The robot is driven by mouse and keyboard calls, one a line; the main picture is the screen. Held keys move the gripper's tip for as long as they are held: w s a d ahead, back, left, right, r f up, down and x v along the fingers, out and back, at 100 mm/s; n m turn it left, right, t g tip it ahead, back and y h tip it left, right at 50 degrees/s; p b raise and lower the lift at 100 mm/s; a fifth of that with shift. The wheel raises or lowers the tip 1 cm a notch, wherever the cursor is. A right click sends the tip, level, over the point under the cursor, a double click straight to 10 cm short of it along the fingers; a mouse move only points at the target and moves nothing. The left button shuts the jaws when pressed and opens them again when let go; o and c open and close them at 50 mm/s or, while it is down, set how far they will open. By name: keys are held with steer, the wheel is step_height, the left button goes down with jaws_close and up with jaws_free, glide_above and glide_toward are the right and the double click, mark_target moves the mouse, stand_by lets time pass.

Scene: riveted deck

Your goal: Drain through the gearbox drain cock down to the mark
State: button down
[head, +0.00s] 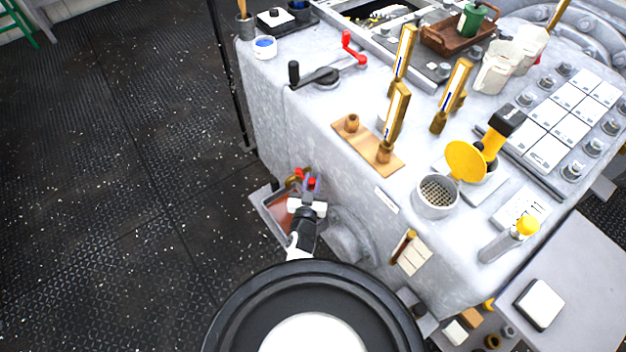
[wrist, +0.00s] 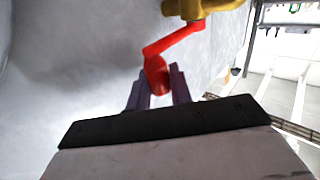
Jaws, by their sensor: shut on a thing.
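The gearbox drain cock (head: 297,177) is a brass body with a red lever, low on the near left side of the grey gearbox (head: 290,120). In the wrist view its brass body (wrist: 205,8) is at the top, and its red lever (wrist: 172,45) reaches down to a rounded end. My gripper (head: 309,186) is at the lever; in the wrist view its two fingers (wrist: 158,88) are shut on the lever's end. A tray with reddish-brown contents (head: 277,208) sits below the cock. Brass-framed sight gauges (head: 397,115) stand on the gearbox top; I cannot read their level or mark.
A red-handled crank (head: 352,50) and a black-handled crank (head: 318,77) are on the gearbox top. An open yellow filler cap (head: 466,160) stands by a strainer cup (head: 437,194). A brown tray (head: 460,38) holds a green can (head: 472,19). The dark deck (head: 120,190) at left is clear.

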steer(key=a, duration=0.1)
steer(key=s+a+p, duration=0.1)
steer(key=shift+a, duration=0.3)
steer(key=c, duration=1.6)
jaws_free()
steer(key=shift+d, duration=0.1)
